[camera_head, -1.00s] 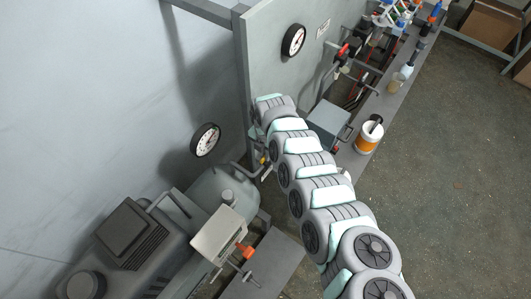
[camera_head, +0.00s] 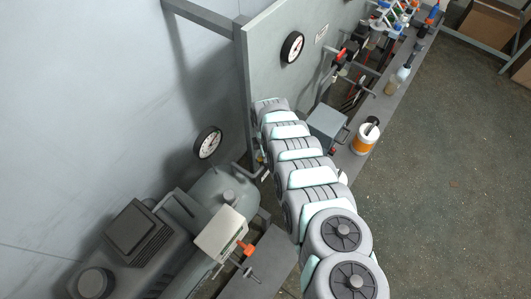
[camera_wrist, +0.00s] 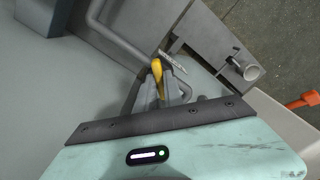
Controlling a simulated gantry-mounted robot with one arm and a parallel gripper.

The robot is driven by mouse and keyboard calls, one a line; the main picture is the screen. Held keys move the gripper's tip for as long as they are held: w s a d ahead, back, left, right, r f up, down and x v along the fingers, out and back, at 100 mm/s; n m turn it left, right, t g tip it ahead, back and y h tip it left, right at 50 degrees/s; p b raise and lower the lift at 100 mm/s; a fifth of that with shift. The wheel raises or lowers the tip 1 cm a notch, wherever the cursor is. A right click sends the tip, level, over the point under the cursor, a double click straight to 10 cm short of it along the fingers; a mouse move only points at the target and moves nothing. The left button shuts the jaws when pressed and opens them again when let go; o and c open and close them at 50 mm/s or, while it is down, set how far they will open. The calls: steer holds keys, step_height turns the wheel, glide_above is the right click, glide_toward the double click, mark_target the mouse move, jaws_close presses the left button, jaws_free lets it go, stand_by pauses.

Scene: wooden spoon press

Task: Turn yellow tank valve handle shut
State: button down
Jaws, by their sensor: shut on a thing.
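In the wrist view the yellow valve handle (camera_wrist: 157,69) is between the two grey fingers of my gripper (camera_wrist: 162,84). My gripper is shut on the handle; the fingers hide its lower part and the valve body. A grey pipe (camera_wrist: 111,43) runs close by. In the head view my arm covers the gripper and most of the valve. The rounded grey-green tank (camera_head: 209,188) stands to the left of the arm's far end.
A grey box with an orange handle (camera_head: 248,249) stands in front of the tank, beside a compressor (camera_head: 137,228). A white and orange pot (camera_head: 364,140) stands on the bench right of my arm.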

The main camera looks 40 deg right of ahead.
steer(key=m+p, duration=0.1)
steer(key=m, duration=0.3)
steer(key=shift+m, duration=0.3)
steer(key=m, duration=0.5)
steer(key=shift+p, duration=0.3)
steer(key=shift+m, duration=0.3)
steer(key=c, duration=1.5)
jaws_free()
steer(key=shift+o, duration=0.2)
steer(key=shift+r, duration=0.15)
steer(key=shift+r+p, duration=0.6)
steer(key=shift+r, duration=0.8)
step_height(320, 180, up, 8)
steer(key=b, duration=0.1)
steer(key=shift+f, duration=0.15)
